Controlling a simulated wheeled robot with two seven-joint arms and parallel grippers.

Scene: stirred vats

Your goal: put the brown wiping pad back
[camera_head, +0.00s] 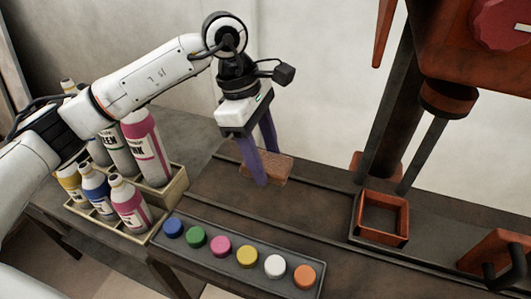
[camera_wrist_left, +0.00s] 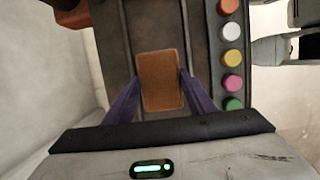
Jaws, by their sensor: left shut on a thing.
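The brown wiping pad (camera_head: 276,167) is a flat brown block between the purple fingers of my left gripper (camera_head: 262,179), over the dark bench in the head view. In the left wrist view the pad (camera_wrist_left: 160,82) lies between the two fingertips of the left gripper (camera_wrist_left: 159,82), which is shut on it. I cannot tell whether the pad touches the bench surface or hangs just above it. My right gripper is in neither view.
A grey tray (camera_head: 196,262) with several coloured caps runs along the bench front. A crate (camera_head: 172,196) of labelled bottles stands at left. A square orange-brown frame (camera_head: 382,217) sits at right under the red machine (camera_head: 446,50). The bench (camera_head: 315,205) between them is mostly clear.

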